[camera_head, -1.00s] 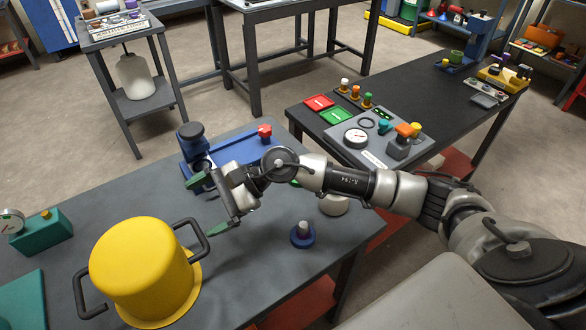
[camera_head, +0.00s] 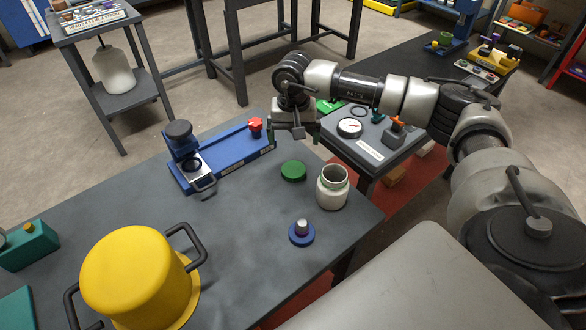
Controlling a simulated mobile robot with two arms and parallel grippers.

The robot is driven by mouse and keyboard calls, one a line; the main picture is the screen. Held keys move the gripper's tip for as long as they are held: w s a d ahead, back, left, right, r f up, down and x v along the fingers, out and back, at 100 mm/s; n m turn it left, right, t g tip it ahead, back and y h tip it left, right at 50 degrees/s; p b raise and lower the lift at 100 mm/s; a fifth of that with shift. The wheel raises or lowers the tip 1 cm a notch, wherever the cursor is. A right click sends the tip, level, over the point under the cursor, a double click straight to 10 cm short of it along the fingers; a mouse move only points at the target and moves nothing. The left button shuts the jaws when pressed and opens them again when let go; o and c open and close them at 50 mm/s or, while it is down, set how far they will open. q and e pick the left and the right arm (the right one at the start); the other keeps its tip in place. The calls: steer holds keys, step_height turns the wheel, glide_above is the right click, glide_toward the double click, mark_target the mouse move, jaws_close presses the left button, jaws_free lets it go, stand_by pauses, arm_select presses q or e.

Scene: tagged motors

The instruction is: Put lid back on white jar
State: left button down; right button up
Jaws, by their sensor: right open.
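The white jar (camera_head: 332,190) stands upright and open on the grey table, near its right edge. Its mouth has a green rim. A round green lid (camera_head: 293,171) lies flat on the table just left of the jar and apart from it. My right gripper (camera_head: 294,140) is open and empty, its fingers pointing down. In the picture it is just above the lid, beyond the jar, and not touching either. My left gripper is not in view.
A blue fixture (camera_head: 227,156) with a red knob stands left of the lid. A blue disc with a metal peg (camera_head: 302,233) sits in front of the jar. A big yellow pot (camera_head: 135,275) stands at front left. The table (camera_head: 235,220) is clear between them.

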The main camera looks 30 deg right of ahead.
glide_above(293, 167)
steer(key=shift+s+f+p, duration=0.1)
steer(key=shift+f+p, duration=0.2)
steer(key=shift+f, duration=2.5)
step_height(293, 167, down, 4)
steer(key=shift+f+p, duration=0.1)
steer(key=shift+p, duration=0.5)
steer(key=shift+f, duration=0.55)
steer(key=shift+c, duration=0.3)
steer(key=c, duration=0.9)
